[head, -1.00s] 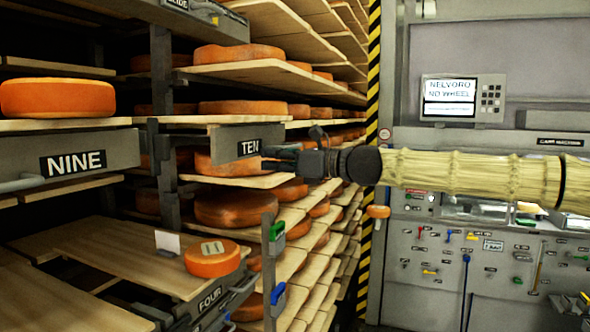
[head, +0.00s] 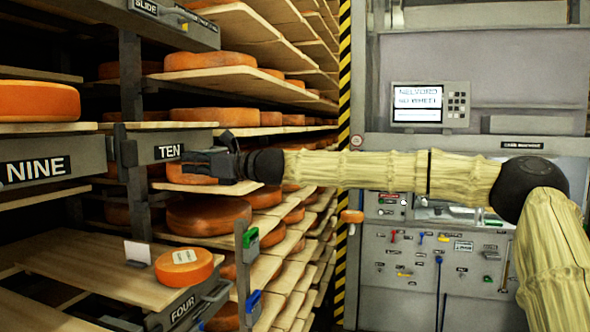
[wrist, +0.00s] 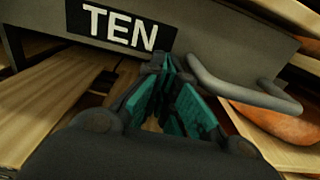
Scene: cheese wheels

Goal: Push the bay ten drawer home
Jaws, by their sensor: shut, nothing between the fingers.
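The bay ten drawer has a grey front (head: 200,140) with a black TEN label, now close beside the dark upright post (head: 131,75) of the rack. In the wrist view the same grey front (wrist: 225,42) spans the top, with a bar handle (wrist: 238,88) at its right. My gripper (head: 188,165) is at the front's lower edge, just right of the label. In the wrist view its teal-padded fingers (wrist: 163,68) meet at the tips, hold nothing and appear to touch the front, left of the handle. The drawer's inside is mostly hidden.
The bay nine front (head: 85,166) is at left. Below, the bay four board (head: 90,262) sticks out, carrying a labelled cheese wheel (head: 184,266) and a white card (head: 137,252). A control panel (head: 430,262) stands behind my arm.

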